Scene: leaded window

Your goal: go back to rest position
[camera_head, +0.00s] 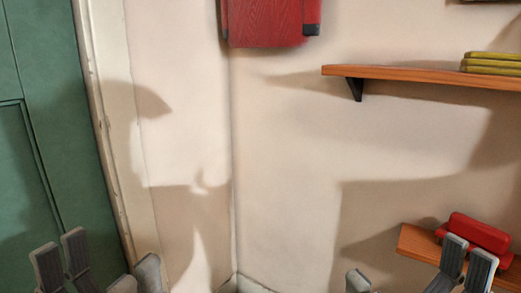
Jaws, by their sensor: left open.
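My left gripper (103,270) shows at the bottom left, in front of the green door and the pale wall. Its grey fingers are spread apart, with nothing between them. My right gripper (411,274) shows at the bottom right, partly cut off by the lower edge. Its grey fingers also stand apart, and I see nothing held between them. The palms of both grippers are out of the picture.
A green door (40,130) with a pale frame stands at the left. A red wooden thing (268,22) hangs on the wall. An upper wooden shelf (400,74) bears yellow objects (490,64). A lower shelf (418,243) bears a red object (478,230) close to my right gripper's fingers.

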